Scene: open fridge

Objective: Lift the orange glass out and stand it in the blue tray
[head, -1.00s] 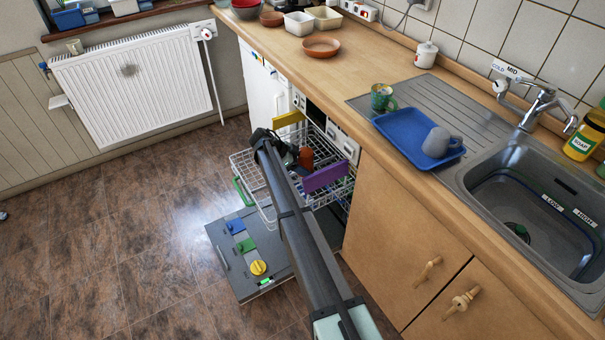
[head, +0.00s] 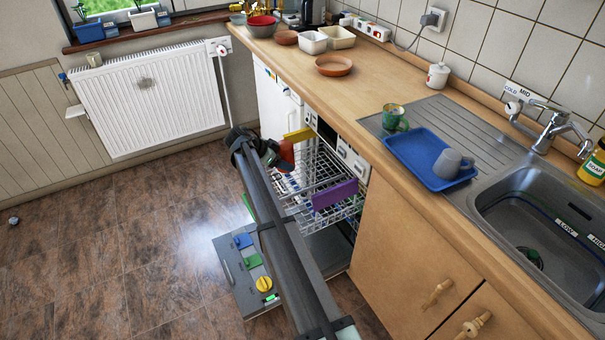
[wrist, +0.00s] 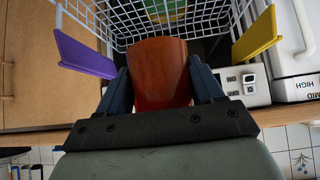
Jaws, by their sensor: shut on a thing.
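The orange glass (head: 286,154) is held by my gripper (head: 274,154), above the pulled-out wire rack (head: 318,180) of the open dishwasher. In the wrist view the orange glass (wrist: 160,72) sits between the two dark fingers of my gripper (wrist: 161,86), which are shut on its sides. The blue tray (head: 412,152) lies on the counter to the right, between the rack and the sink. A grey mug (head: 450,164) occupies the right end of the tray; its left part is bare.
A green mug (head: 393,118) stands beside the tray's far left corner. A purple plate-like piece (head: 335,194) and a yellow one (head: 298,135) stand at the rack. The wooden counter edge (head: 375,165) lies between rack and tray. A tap (head: 545,130) rises by the sink.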

